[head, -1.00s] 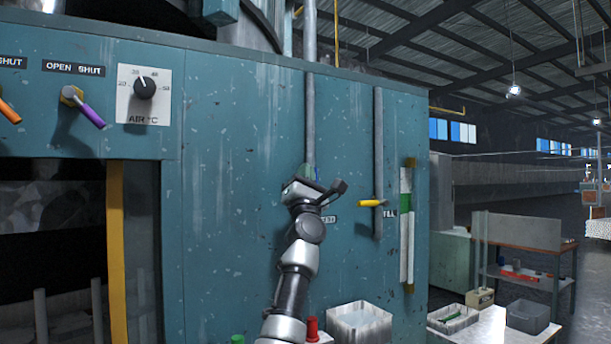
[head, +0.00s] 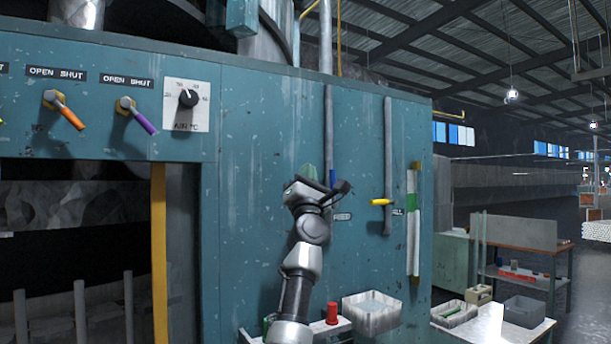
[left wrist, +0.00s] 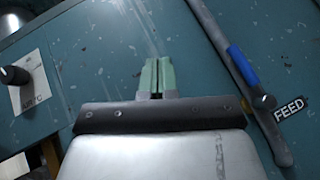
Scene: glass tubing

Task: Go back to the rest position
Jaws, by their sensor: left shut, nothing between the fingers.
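My left gripper (head: 307,172) is raised in front of the teal machine panel (head: 255,150), just left of the blue-handled valve on the feed pipe (head: 330,140). In the left wrist view its green fingertips (left wrist: 156,76) are together with nothing between them. The blue handle (left wrist: 243,66) lies along the pipe to their right, apart from the fingers, above a FEED label (left wrist: 290,110). My right gripper shows in neither view.
A yellow handle (head: 381,202) sits crosswise on a second pipe at right. Orange (head: 68,115) and purple (head: 143,120) levers and an air dial (head: 188,98) are at upper left. A white bin (head: 370,315) and red object (head: 332,314) stand below.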

